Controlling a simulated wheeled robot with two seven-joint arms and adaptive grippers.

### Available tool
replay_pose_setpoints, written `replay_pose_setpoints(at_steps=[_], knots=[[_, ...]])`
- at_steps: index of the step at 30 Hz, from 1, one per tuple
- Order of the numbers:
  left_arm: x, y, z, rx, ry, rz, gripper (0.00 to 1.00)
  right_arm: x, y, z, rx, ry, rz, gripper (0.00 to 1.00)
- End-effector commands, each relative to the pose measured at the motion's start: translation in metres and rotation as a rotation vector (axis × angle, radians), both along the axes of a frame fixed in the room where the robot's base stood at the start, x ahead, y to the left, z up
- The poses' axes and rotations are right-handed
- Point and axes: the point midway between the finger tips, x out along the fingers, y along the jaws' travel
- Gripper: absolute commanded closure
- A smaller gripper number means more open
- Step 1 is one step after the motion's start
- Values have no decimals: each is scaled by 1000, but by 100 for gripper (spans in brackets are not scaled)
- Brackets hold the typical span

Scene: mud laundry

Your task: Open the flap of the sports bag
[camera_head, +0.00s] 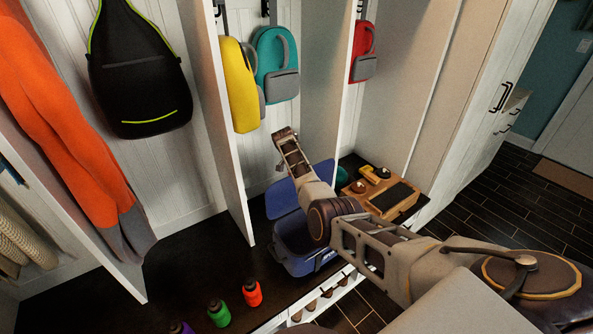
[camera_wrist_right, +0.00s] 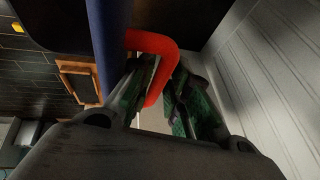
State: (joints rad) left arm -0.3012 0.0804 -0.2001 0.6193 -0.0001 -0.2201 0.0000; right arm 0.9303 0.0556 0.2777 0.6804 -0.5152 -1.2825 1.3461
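The blue sports bag (camera_head: 292,262) stands on the dark bench shelf in the cubby. Its flap (camera_head: 283,199) is raised and leans up at the back; in the right wrist view a blue band (camera_wrist_right: 108,40), apparently the flap seen edge-on, runs up at the left. A red handle (camera_wrist_right: 158,42) curves beside this band. My right gripper (camera_wrist_right: 165,82) has its fingers close on both sides of the handle's leg. In the head view my right arm crosses in front of the bag and hides part of it; the handle is not visible there. My left gripper is not in view.
A wooden tray (camera_head: 393,203) stands right of the bag. Purple, green (camera_head: 219,313) and orange (camera_head: 252,293) bottles stand at the front left. Cubby dividers flank the bag, with yellow (camera_head: 238,85), teal (camera_head: 273,60) and red (camera_head: 362,50) backpacks hanging above.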

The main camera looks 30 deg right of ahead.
Motion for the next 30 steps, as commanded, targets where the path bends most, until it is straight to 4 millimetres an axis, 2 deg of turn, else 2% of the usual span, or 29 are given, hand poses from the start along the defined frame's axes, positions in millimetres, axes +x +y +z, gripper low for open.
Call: replay_pose_setpoints(at_steps=[16,30], knots=[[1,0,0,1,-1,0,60,-1,2,2,1,2,0,79],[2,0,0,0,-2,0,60,-8,13,29,1,0,1,79]])
